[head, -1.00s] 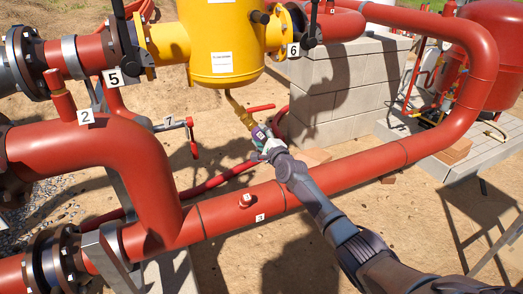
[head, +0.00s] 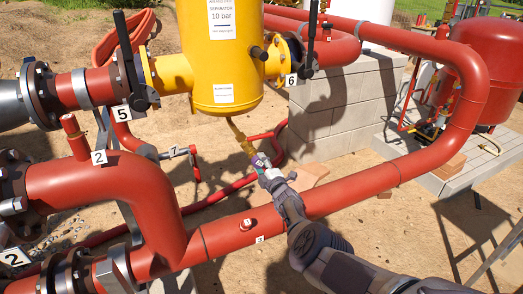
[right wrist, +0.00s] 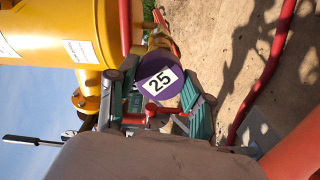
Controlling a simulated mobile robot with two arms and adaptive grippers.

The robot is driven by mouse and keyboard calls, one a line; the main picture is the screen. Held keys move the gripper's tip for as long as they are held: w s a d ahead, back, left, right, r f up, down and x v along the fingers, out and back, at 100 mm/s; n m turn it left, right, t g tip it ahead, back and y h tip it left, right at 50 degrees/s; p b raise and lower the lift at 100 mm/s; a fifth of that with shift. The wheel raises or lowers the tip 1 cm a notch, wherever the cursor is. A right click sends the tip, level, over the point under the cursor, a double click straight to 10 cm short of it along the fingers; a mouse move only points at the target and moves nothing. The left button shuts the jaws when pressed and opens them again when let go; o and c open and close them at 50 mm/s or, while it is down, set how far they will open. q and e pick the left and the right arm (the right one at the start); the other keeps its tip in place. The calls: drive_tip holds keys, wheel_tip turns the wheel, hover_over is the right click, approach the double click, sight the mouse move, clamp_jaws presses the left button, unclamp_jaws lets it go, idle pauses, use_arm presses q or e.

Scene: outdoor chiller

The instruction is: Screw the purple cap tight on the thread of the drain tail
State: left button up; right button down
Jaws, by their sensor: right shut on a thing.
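The purple cap (head: 262,160) sits at the lower end of the brass drain tail (head: 242,141), under the yellow vessel. In the right wrist view, the cap (right wrist: 160,76) faces me with a white label reading 25, and the brass tail (right wrist: 163,42) shows behind it. My right gripper (head: 266,168) is shut on the cap, and its teal fingers (right wrist: 162,98) lie on either side of it. The thread is hidden behind the cap, so I cannot tell how far the cap is seated. My left gripper is not in view.
A large red pipe (head: 330,200) runs diagonally under my right arm. The yellow vessel (head: 222,70) hangs above the tail. A thinner red pipe (head: 225,190) runs low behind. A grey block wall (head: 325,115) stands behind to the right. Bare sandy ground lies around.

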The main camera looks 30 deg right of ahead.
drive_tip(key=m, duration=0.3)
drive_tip(key=shift+w+r+m, duration=0.2)
drive_tip(key=shift+r+m, duration=0.1)
drive_tip(key=c, duration=0.7)
unclamp_jaws()
drive_tip(key=o, duration=0.3)
drive_tip(key=shift+w+a+f, duration=0.2)
drive_tip(key=shift+f, duration=0.05)
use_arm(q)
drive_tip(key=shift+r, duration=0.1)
use_arm(e)
drive_tip(key=shift+s+d, duration=0.1)
drive_tip(key=o, duration=0.4)
drive_tip(key=shift+f, duration=0.1)
drive_tip(key=shift+s, duration=0.1)
